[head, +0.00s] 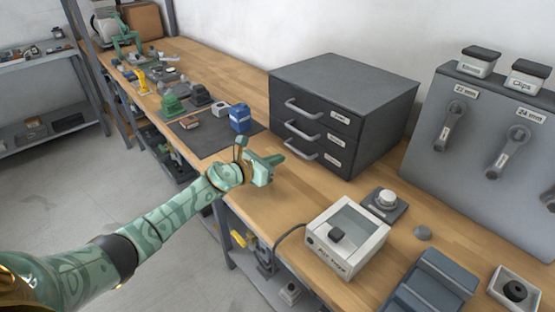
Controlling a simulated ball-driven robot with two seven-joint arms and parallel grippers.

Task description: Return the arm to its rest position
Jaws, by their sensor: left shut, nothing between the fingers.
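My left arm comes in from the lower left, patterned in green with dark and gold joints. My left gripper (262,167) is at its end, over the front edge of the wooden workbench (268,205), in front of the dark drawer cabinet. It is shut and empty. Its height above the bench is hard to tell. My right gripper does not show in the head view.
The drawer cabinet (342,108) stands behind my gripper. A white lidded device (346,240) sits to the right, near a grey panel (497,140) with wrenches. Floor at left is open.

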